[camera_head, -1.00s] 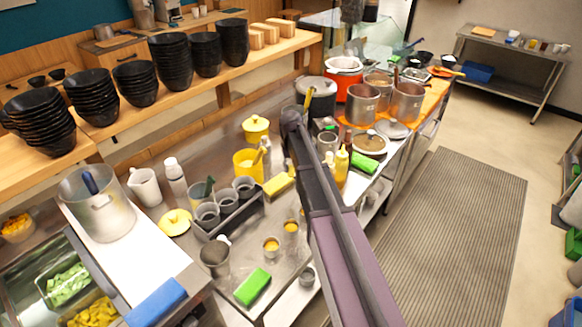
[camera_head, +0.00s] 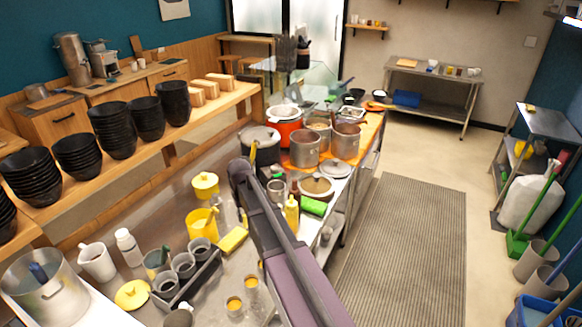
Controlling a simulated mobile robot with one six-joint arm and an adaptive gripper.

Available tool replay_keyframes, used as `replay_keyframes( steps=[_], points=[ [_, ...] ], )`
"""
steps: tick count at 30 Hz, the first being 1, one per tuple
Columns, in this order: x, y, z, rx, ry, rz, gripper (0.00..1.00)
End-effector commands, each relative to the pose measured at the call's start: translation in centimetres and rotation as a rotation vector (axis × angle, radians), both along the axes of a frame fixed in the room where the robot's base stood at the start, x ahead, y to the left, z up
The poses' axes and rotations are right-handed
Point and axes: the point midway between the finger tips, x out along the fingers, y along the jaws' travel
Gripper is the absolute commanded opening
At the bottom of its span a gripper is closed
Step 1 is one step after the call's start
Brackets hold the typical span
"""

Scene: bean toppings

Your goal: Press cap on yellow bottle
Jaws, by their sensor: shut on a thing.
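The yellow bottle (camera_head: 291,215) stands upright on the steel counter, just right of my dark arm, beside a round lidded pan. It has a narrow yellow top; I cannot tell whether a separate cap is seated on it. My arm reaches from the bottom edge up to a bend left of the bottle. My gripper does not show; the arm hides that part of the counter. No loose cap can be made out.
A green sponge (camera_head: 314,206) lies right of the bottle. A yellow sponge (camera_head: 232,239) and a yellow container (camera_head: 199,223) are left of my arm. Metal pots (camera_head: 305,148) stand behind. A striped mat (camera_head: 405,250) covers open floor at the right.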

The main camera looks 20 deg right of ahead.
Motion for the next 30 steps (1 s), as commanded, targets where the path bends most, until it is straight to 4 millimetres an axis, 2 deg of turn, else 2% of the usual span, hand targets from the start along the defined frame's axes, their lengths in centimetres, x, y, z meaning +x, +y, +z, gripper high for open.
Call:
replay_keyframes(
  steps=[1,3,12,18,30],
  points=[
    [-0.8,0.0,1.8,0.0,0.0,-0.004,0.19],
    [-1.6,0.0,2.9,0.0,0.0,-0.01,0.19],
    [-4.0,0.1,6.5,0.0,0.0,-0.028,0.19],
    [-4.5,0.1,7.2,0.0,0.0,-0.034,0.19],
    [-4.5,0.1,7.1,0.0,0.0,-0.034,0.19]
  ],
)
